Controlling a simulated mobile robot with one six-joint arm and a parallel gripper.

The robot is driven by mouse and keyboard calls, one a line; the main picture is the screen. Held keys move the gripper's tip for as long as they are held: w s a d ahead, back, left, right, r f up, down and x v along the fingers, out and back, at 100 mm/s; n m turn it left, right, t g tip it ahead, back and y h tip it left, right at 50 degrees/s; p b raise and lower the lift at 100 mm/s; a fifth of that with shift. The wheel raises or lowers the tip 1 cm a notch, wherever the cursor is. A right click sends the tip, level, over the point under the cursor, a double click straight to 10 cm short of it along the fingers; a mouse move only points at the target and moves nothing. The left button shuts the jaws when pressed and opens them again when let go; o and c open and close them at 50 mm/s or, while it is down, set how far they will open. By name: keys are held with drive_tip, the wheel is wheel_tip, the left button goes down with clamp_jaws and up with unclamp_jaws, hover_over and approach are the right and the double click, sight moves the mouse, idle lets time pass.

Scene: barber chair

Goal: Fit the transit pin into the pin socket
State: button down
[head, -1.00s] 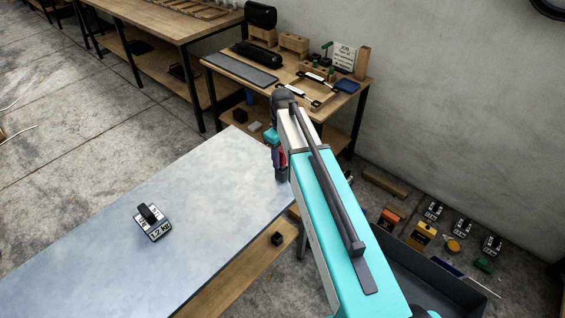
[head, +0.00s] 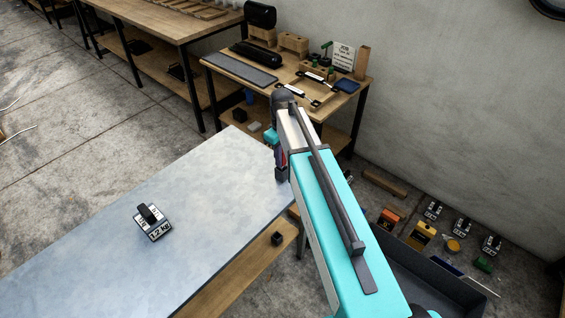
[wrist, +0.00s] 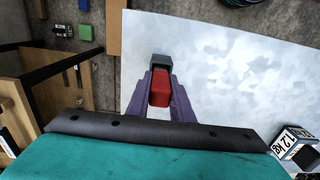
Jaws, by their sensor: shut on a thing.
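My gripper (wrist: 160,95) has purple fingers on either side of a red piece (wrist: 160,88), taken to be the transit pin, and is shut on it. A dark grey block (wrist: 161,62) shows just beyond the red piece; I cannot tell whether it is the pin socket or part of what I hold. In the head view my gripper (head: 281,168) is at the right end of the pale table (head: 170,215), largely hidden by my arm. Only a sliver of red shows there. How far the red piece is seated cannot be seen.
A black and white 1.2 kg weight (head: 152,222) stands on the otherwise clear pale table. A wooden bench (head: 285,85) with tools is behind. A dark tray (head: 425,280) and several small items lie on the floor at right.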

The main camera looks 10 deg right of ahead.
drive_tip(key=shift+r, duration=0.15)
drive_tip(key=shift+r+b, duration=1.15)
drive_tip(key=shift+r, duration=3.7)
drive_tip(key=shift+m, duration=0.7)
drive_tip(key=s, duration=0.1)
drive_tip(key=s+r, duration=0.1)
drive_tip(key=s, duration=0.1)
drive_tip(key=s+r, duration=0.1)
drive_tip(key=shift+s+d+r, duration=0.15)
drive_tip(key=shift+s+d, duration=0.05)
